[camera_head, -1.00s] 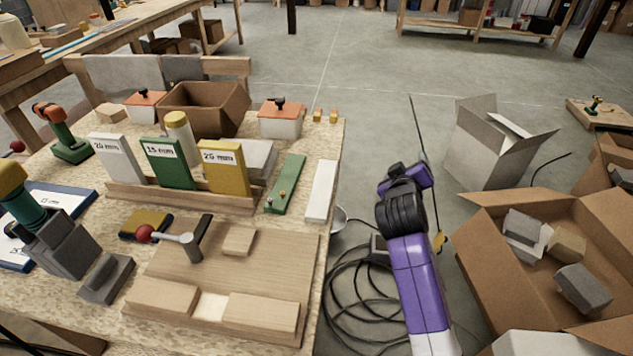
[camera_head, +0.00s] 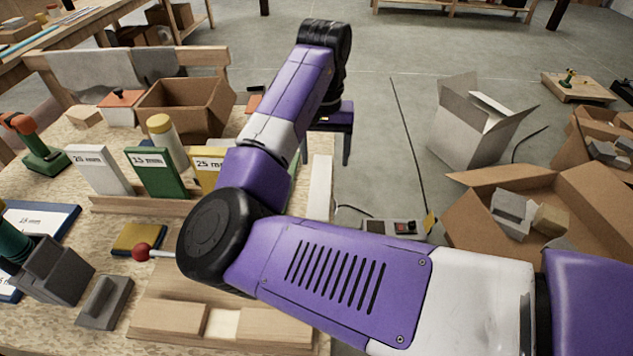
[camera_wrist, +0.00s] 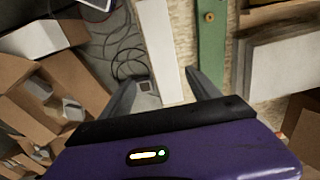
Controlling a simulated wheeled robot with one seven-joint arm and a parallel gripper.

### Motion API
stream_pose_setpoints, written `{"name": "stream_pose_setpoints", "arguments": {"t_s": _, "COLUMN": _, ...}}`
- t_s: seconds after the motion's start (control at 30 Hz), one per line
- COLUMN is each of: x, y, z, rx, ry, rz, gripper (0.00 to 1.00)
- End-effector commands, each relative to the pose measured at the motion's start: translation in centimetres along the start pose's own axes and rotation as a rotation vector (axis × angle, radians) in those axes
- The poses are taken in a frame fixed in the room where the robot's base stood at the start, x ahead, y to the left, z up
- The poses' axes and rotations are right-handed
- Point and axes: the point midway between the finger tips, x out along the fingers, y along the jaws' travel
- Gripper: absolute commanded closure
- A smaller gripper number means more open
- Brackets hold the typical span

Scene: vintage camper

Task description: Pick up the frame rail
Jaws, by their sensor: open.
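A long white bar, which I take to be the frame rail (camera_head: 320,186), lies along the right edge of the workbench (camera_head: 60,150). My arm covers part of it. In the wrist view the white bar (camera_wrist: 163,45) runs between my two open fingers, with its near end by the palm. A green strip with screw heads (camera_wrist: 211,45) lies parallel on its right, near the right finger. My gripper (camera_wrist: 160,80) is open and empty above the bar; I cannot tell the exact height.
A wooden rack holds labelled white, green (camera_head: 156,171) and yellow boards left of my arm. An open cardboard box (camera_head: 185,105) stands behind them. A wooden jig (camera_head: 165,318) lies in front. Cartons (camera_head: 475,120) and a black cable are on the floor right of the bench.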

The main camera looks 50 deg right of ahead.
Motion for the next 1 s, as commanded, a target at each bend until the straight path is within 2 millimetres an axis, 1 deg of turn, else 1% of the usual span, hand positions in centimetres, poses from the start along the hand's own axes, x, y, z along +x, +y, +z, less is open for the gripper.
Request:
{"name": "stream_pose_setpoints", "arguments": {"t_s": 0.03, "x": -0.2, "y": -0.5, "z": 0.3, "rx": -0.002, "ry": -0.016, "rz": -0.013, "gripper": 0.29}}
{"name": "stream_pose_setpoints", "arguments": {"t_s": 0.1, "x": 0.0, "y": -0.7, "z": 0.5, "rx": -0.004, "ry": -0.027, "rz": -0.019, "gripper": 0.29}}
{"name": "stream_pose_setpoints", "arguments": {"t_s": 0.37, "x": 2.5, "y": -0.8, "z": 0.7, "rx": -0.006, "ry": -0.027, "rz": -0.020, "gripper": 0.29}}
{"name": "stream_pose_setpoints", "arguments": {"t_s": 0.47, "x": 3.6, "y": -0.8, "z": 0.8, "rx": -0.006, "ry": -0.027, "rz": -0.020, "gripper": 0.29}}
{"name": "stream_pose_setpoints", "arguments": {"t_s": 0.6, "x": 5.8, "y": -0.8, "z": 1.0, "rx": -0.005, "ry": -0.027, "rz": -0.019, "gripper": 0.29}}
{"name": "stream_pose_setpoints", "arguments": {"t_s": 0.7, "x": 6.8, "y": -0.8, "z": 1.0, "rx": -0.005, "ry": -0.025, "rz": -0.019, "gripper": 0.29}}
{"name": "stream_pose_setpoints", "arguments": {"t_s": 0.8, "x": 7.3, "y": -0.9, "z": 1.0, "rx": -0.004, "ry": -0.025, "rz": -0.020, "gripper": 0.29}}
{"name": "stream_pose_setpoints", "arguments": {"t_s": 1.0, "x": 7.4, "y": -0.8, "z": 1.0, "rx": -0.004, "ry": -0.024, "rz": -0.020, "gripper": 0.29}}
